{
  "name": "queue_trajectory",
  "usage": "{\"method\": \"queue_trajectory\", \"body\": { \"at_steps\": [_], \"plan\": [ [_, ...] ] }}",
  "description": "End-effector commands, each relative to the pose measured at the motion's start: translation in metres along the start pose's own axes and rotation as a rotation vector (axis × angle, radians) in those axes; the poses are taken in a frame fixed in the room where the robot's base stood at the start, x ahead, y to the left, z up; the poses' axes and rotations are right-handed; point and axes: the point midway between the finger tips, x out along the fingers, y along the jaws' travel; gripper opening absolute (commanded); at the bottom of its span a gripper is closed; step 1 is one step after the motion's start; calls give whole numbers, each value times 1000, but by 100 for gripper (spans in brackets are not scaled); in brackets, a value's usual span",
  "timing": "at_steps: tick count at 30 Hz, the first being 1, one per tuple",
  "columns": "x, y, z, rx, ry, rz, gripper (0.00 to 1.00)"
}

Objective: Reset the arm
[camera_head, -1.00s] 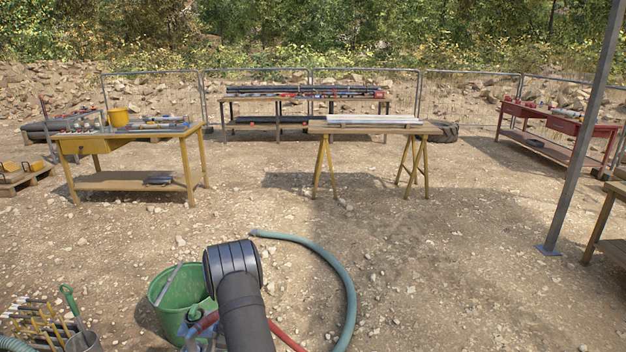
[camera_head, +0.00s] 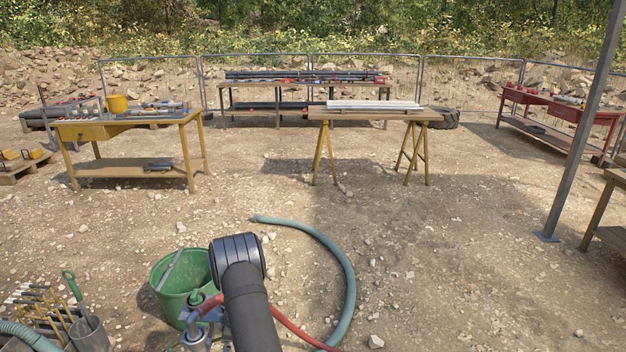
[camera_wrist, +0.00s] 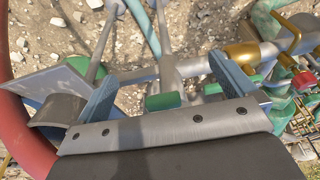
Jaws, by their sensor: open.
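My gripper (camera_wrist: 165,82) shows in the wrist view with its two blue fingers wide apart, so it is open. Grey metal rods or pipes and a small green block (camera_wrist: 163,101) show between and beyond the fingers; I cannot tell whether anything touches them. A bent grey metal plate (camera_wrist: 58,82) lies beside the left finger. In the head view my dark arm rises at the bottom centre, in front of the green bucket's right side. My fingers cannot be made out in that view.
The green bucket (camera_head: 168,290), a red hose (camera_head: 290,332), a teal hose (camera_head: 345,275) and a tool holder (camera_head: 88,335) are close to my arm. The yellow workbench (camera_head: 90,132) and trestle table (camera_head: 370,114) stand farther back. Open gravel lies between, with a steel post (camera_head: 580,130) at right.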

Motion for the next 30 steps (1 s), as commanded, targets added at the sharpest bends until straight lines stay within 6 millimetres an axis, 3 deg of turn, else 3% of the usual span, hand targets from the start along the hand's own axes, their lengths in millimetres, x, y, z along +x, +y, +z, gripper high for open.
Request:
{"method": "queue_trajectory", "body": {
  "at_steps": [4, 10, 30],
  "plan": [
    [21, 0, 4, -2, -1, 0, 100],
    [34, 0, 4, -2, 0, 0, 100],
    [34, -1, 1, -11, -4, 0, 100]
  ]
}}
